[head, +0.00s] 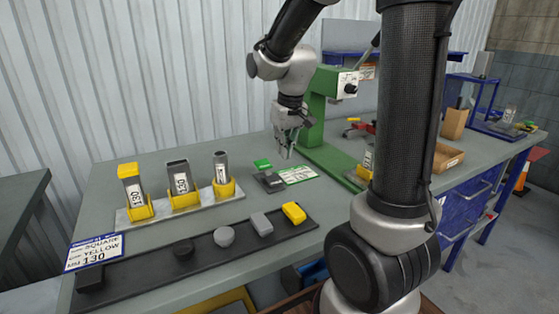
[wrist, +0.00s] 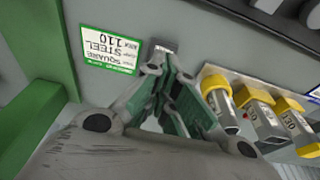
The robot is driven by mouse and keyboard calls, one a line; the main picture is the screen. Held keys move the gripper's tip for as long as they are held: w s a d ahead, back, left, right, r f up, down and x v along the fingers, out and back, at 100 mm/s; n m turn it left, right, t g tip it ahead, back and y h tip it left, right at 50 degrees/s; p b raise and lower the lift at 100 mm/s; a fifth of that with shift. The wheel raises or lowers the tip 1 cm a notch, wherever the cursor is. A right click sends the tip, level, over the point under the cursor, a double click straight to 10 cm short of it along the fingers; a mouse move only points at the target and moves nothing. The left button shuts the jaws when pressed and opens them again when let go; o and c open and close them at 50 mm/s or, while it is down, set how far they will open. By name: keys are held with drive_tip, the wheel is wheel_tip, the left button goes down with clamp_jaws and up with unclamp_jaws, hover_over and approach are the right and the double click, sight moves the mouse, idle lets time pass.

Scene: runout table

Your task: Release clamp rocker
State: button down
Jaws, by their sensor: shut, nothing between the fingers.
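A small dark block (head: 269,183) with a bright green piece (head: 263,163) at its back lies on the table; it may be the clamp rocker, but its markings are too small to read. My gripper (head: 286,153) is shut and empty, pointing down just right of and above the green piece. I cannot tell whether it touches anything. In the wrist view my closed fingers (wrist: 160,78) point toward a small grey part (wrist: 163,47), mostly hidden behind them.
A green press (head: 318,110) stands behind right. A card reading "SQUARE STEEL 110" (head: 298,175) lies by the block. A rack (head: 200,207) holds three tubes in yellow sockets. A dark strip (head: 200,255) in front carries several pieces.

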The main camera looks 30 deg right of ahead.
drive_tip(key=s+r, duration=0.2)
drive_tip(key=r, duration=0.1)
idle(0.5)
drive_tip(key=s+r+t, duration=0.1)
drive_tip(key=s+r, duration=0.1)
drive_tip(key=s, duration=0.7)
drive_tip(key=s+r+t, duration=0.1)
drive_tip(key=s+r, duration=0.2)
drive_tip(key=s, duration=0.6)
drive_tip(key=shift+s+d, duration=0.15)
drive_tip(key=shift+s, duration=0.2)
